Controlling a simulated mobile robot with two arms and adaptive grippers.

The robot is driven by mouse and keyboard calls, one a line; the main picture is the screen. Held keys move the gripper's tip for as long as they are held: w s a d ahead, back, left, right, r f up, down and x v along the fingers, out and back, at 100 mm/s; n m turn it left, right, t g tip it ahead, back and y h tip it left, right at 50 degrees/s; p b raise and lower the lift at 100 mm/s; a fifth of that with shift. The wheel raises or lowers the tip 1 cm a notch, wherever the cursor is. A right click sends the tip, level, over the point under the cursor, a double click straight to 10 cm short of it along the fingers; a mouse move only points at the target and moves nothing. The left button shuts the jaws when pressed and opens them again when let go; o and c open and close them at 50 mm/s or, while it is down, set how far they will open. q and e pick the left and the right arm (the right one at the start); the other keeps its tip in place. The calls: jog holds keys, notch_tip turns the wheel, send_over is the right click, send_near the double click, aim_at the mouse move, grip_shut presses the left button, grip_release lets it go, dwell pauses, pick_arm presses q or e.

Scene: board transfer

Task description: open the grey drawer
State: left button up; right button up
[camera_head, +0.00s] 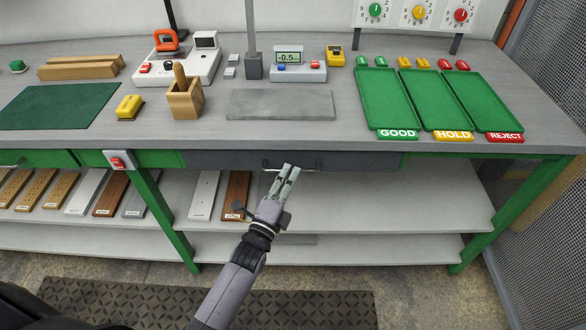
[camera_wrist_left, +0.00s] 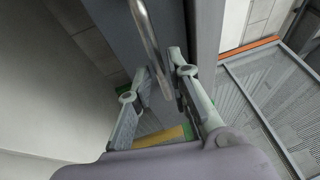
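The grey drawer (camera_head: 225,160) sits under the bench top, and its front looks flush with the bench edge. A thin metal bar handle (camera_head: 308,170) runs across it. In the left wrist view the handle (camera_wrist_left: 148,38) passes between my left gripper's fingertips. The fingers hide part of the handle, so the exact contact is unclear. My right gripper is in neither view.
Green trays (camera_head: 388,97) and a grey plate (camera_head: 280,104) lie on the bench above. A red switch box (camera_head: 118,160) is at the bench front, left of the drawer. Below, a shelf (camera_head: 400,207) holds boards at the left. A mesh panel stands at the right.

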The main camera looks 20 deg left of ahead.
pick_arm(q)
jog(key=shift+x, duration=1.25)
jog(key=shift+c, duration=0.3)
grip_shut()
